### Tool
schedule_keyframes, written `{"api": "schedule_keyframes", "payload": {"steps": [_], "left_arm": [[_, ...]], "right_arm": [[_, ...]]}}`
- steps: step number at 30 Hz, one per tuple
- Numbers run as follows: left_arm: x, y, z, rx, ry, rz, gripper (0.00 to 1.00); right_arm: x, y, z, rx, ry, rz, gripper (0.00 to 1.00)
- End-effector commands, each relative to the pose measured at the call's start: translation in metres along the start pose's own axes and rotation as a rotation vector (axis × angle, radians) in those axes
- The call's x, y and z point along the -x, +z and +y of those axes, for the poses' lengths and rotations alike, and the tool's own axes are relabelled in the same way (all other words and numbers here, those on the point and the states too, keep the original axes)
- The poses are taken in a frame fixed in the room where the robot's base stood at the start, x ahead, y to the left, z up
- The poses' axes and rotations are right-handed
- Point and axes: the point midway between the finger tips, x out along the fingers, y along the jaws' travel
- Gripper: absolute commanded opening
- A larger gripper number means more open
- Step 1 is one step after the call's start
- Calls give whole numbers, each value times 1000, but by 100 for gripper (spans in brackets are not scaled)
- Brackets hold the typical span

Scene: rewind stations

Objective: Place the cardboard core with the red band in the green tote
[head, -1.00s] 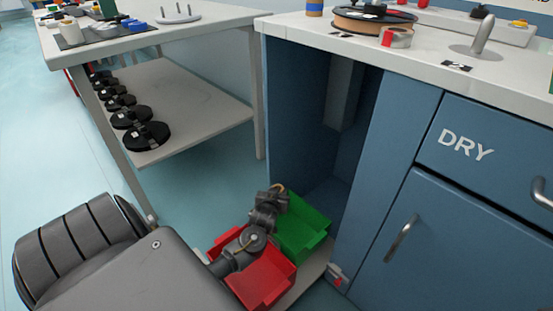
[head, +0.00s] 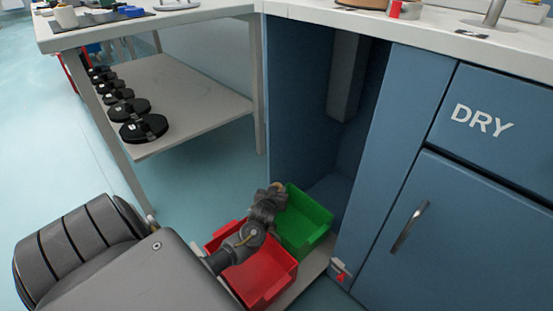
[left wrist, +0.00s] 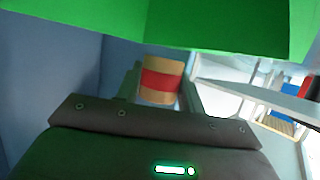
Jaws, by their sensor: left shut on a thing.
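The cardboard core (left wrist: 161,82), tan with a red band around its middle, sits between the fingers of my left gripper in the left wrist view. My left gripper (head: 277,187) is shut on it. In the head view the gripper is at the far left edge of the green tote (head: 318,238), and only a small tan bit of the core shows past it. The green tote also fills the top of the left wrist view (left wrist: 200,25), close to the core. I cannot tell whether the core is over the tote's inside. My right gripper is not in view.
A red tote (head: 268,288) stands beside the green one, partly under my left arm. A blue cabinet (head: 405,150) with an open bay rises behind and right of the totes. A table (head: 150,36) with a lower shelf (head: 190,110) holding several black spools stands at the left.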

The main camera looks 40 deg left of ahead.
Motion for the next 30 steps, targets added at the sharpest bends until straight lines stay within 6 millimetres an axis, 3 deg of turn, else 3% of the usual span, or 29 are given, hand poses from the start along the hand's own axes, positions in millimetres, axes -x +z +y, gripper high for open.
{"api": "schedule_keyframes", "payload": {"steps": [15, 16, 21, 30], "left_arm": [[-5, 14, 0, -2, -1, -4, 17], [-5, 14, 0, -3, -1, -5, 40], [-4, 15, 0, -3, 0, -6, 60], [-3, 14, 0, -4, 1, -7, 60]], "right_arm": [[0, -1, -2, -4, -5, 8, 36], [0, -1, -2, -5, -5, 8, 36], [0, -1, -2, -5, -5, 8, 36], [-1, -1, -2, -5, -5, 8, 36]]}}
